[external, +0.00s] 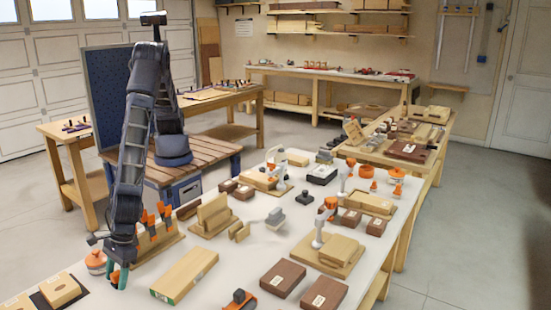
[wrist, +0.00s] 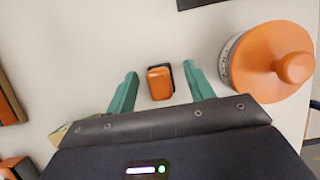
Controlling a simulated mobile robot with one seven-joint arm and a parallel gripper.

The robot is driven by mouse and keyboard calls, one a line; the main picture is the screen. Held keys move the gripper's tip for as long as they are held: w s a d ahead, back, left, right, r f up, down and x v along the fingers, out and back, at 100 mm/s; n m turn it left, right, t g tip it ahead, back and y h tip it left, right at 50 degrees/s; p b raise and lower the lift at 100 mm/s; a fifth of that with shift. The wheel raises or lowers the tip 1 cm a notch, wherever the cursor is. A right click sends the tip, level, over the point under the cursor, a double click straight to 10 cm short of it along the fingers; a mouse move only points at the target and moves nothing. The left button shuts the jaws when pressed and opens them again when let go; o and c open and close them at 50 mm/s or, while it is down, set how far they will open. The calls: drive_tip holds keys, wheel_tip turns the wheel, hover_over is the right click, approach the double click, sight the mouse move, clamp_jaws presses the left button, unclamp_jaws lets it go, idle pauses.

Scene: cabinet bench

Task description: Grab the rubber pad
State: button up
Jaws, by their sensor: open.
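In the wrist view, a small orange block with a dark edge (wrist: 160,83) lies on the light bench top; it looks like the rubber pad, though I cannot be sure. My gripper (wrist: 160,72) is open, with one teal finger on each side of the block. There are visible gaps between the fingers and the block, and nothing is held. In the external view, my gripper (external: 118,277) points down low over the near left part of the bench. The block cannot be made out there.
A round orange-topped piece with a knob (wrist: 278,62) stands close to the right finger; it also shows in the external view (external: 96,262). A rack with orange-handled tools (external: 155,240) and a long wooden block (external: 185,275) are to the right.

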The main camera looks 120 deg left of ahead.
drive_tip(key=shift+c, duration=0.2)
drive_tip(key=c, duration=1)
drive_tip(key=shift+c, duration=0.2)
